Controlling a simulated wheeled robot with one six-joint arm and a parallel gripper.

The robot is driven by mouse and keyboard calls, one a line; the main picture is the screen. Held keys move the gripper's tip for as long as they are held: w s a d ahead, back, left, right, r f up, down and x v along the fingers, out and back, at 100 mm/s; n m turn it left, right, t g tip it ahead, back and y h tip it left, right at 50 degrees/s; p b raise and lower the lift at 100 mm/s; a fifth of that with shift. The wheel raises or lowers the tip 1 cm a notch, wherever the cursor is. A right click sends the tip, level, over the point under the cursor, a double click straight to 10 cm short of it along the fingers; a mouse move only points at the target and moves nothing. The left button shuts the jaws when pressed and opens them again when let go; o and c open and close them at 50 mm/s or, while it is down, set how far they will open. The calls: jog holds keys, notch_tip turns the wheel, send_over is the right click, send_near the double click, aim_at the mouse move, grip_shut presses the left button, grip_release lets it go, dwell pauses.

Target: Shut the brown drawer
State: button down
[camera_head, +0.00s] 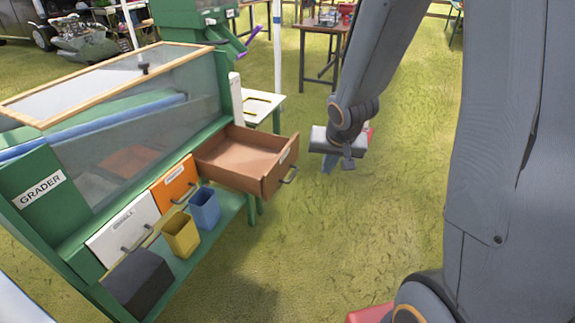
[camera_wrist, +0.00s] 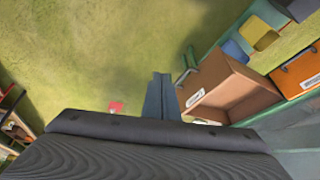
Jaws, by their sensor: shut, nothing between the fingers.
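The brown drawer (camera_head: 245,155) stands pulled out from the right end of the green grader bench, and its inside looks empty. Its front panel has a label and a metal handle (camera_head: 288,176). In the wrist view the drawer (camera_wrist: 225,90) lies just right of my fingers, with its handle (camera_wrist: 187,76) near them. My gripper (camera_head: 326,165) is to the right of the drawer front in the head view, apart from it as far as I can tell. In the wrist view my gripper (camera_wrist: 158,82) has its fingers together with nothing between them.
Beside the brown drawer are an orange drawer (camera_head: 174,186) and a white drawer (camera_head: 123,229), both in the bench. A blue bin (camera_head: 204,208) and a yellow bin (camera_head: 181,236) stand on the lower shelf (camera_head: 231,206). Open grass lies in front and right.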

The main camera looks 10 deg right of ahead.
jog(key=w+a+f+m+t+y, duration=0.2)
jog(key=w+f, duration=0.3)
jog(key=w, duration=0.4)
send_near(286, 169)
notch_tip(286, 169, down, 4)
jog(key=w, duration=0.1)
jog(key=shift+w+a+r+p, duration=0.2)
jog(key=shift+w+p, duration=0.4)
jog(key=shift+a, duration=0.1)
